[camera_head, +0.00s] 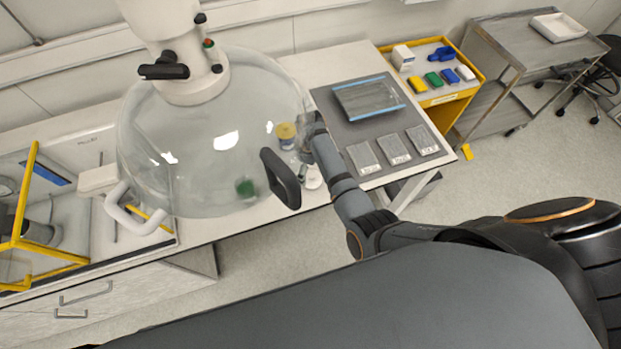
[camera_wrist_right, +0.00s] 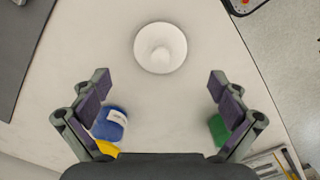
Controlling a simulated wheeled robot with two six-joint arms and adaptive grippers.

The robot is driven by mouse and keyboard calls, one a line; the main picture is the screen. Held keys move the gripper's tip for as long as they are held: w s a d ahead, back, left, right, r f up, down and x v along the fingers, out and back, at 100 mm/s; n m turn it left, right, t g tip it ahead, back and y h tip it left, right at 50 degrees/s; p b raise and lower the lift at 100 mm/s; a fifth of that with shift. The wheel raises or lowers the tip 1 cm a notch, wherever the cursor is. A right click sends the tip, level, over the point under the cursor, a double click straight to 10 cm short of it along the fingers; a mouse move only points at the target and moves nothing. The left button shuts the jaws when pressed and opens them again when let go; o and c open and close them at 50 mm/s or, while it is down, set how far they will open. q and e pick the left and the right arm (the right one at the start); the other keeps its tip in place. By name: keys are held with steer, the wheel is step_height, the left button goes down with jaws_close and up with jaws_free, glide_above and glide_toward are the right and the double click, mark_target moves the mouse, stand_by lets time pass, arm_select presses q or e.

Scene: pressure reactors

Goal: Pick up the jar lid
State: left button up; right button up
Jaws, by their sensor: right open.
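The jar lid, a round white disc with a raised knob in its middle, lies on the pale worktop in the right wrist view (camera_wrist_right: 160,48). In the head view it seems to be the small white thing (camera_head: 313,179) near the counter's front edge, partly hidden by my right wrist and a black handle. My right gripper (camera_wrist_right: 158,92) is open and empty; the lid lies beyond its two fingertips, centred between them and apart from both. In the head view this gripper (camera_head: 305,142) is small and partly hidden behind the arm. My left gripper is not in view.
A large clear glass dome (camera_head: 190,140) stands left of my right gripper, its black handle (camera_head: 281,179) close by. A yellow-topped jar (camera_head: 286,132) shows nearby. Blue (camera_wrist_right: 110,123) and green (camera_wrist_right: 218,129) items lie near the fingers. A grey mat (camera_head: 375,120) lies to the right.

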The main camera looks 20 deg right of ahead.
mark_target(312, 177)
steer(key=f+b, duration=0.2)
steer(key=f, duration=0.1)
steer(key=f+b, duration=0.2)
steer(key=shift+s+d+f, duration=0.1)
steer(key=shift+s+d, duration=0.15)
steer(key=shift+w, duration=0.1)
steer(key=shift+a, duration=0.15)
steer(key=shift+r, duration=0.2)
steer(key=c, duration=1)
steer(key=shift+s, duration=0.2)
steer(key=shift+c, duration=0.7)
